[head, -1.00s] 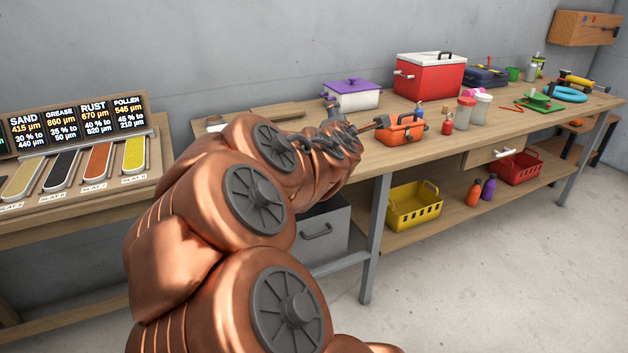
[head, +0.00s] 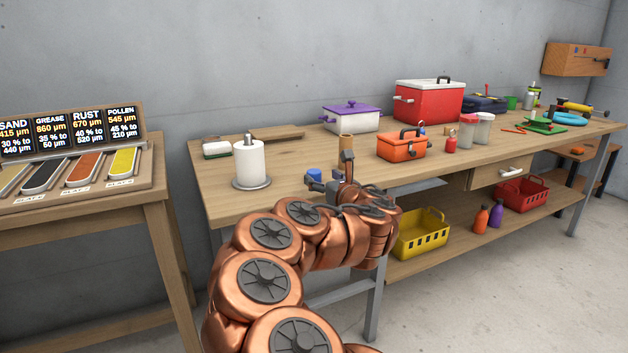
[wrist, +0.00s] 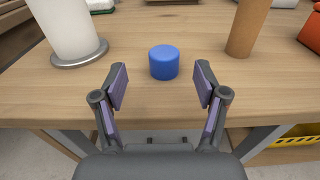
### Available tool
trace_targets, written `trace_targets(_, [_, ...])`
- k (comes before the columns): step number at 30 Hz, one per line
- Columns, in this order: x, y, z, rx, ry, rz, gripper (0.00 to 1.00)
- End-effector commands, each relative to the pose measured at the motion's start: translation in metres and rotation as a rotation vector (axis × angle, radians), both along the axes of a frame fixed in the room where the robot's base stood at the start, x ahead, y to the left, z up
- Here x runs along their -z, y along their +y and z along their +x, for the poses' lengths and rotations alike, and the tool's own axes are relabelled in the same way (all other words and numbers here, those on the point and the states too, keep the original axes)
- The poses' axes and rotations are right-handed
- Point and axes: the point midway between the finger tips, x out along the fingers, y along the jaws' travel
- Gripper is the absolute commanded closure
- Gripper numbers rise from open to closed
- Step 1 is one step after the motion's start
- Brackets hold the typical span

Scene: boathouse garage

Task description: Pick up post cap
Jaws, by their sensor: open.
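A small blue cylinder, which looks like the post cap (wrist: 164,62), stands on the wooden workbench (wrist: 130,105) near its front edge. It also shows in the head view (head: 314,175). In the wrist view my gripper (wrist: 161,88) is open and empty, its two purple-padded fingers spread apart. The cap is centred between the fingers and a little beyond their tips, touching neither. In the head view my gripper (head: 330,180) is at the front edge of the bench, just beside the cap and partly hidden by its own links.
A paper towel roll (head: 250,162) stands left of the cap. A brown cardboard tube (wrist: 247,25) stands to its right, near an orange toolbox (head: 402,147). A purple-lidded pot (head: 352,122) and a red cooler (head: 428,102) are farther back. Bare wood surrounds the cap.

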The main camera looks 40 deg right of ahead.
Motion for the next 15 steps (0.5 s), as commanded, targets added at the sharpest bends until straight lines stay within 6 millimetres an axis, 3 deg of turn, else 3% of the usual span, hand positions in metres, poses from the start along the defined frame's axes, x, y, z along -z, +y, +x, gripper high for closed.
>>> trace_targets(15, [0.004, -0.013, 0.028, 0.004, -0.002, 0.001, 0.28])
